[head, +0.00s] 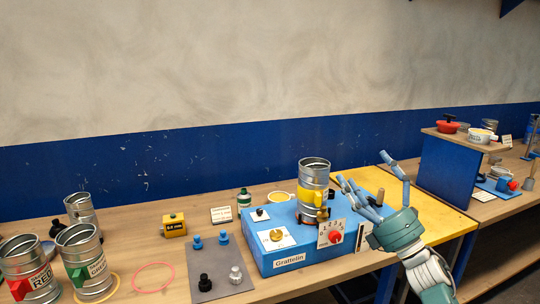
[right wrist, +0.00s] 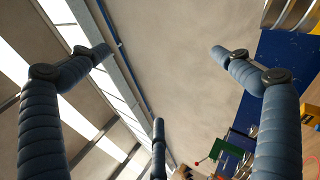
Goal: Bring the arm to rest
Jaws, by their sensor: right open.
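My right gripper (head: 372,180) has a teal body and blue segmented fingers. It is raised at the right end of the blue machine box (head: 287,257) labelled "Grattolin", over the yellow board (head: 445,215). Its fingers are spread, with nothing between them. In the right wrist view the open fingers (right wrist: 160,80) frame bare wall and ceiling. My left gripper is not in view.
Metal cans labelled red (head: 28,272) and green (head: 85,262) stand at the left. A grey plate (head: 219,270) with knobs, a pink ring (head: 153,277) and a small yellow block (head: 174,225) lie mid-table. A blue partition (head: 447,172) stands at the right. The space above the table is open.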

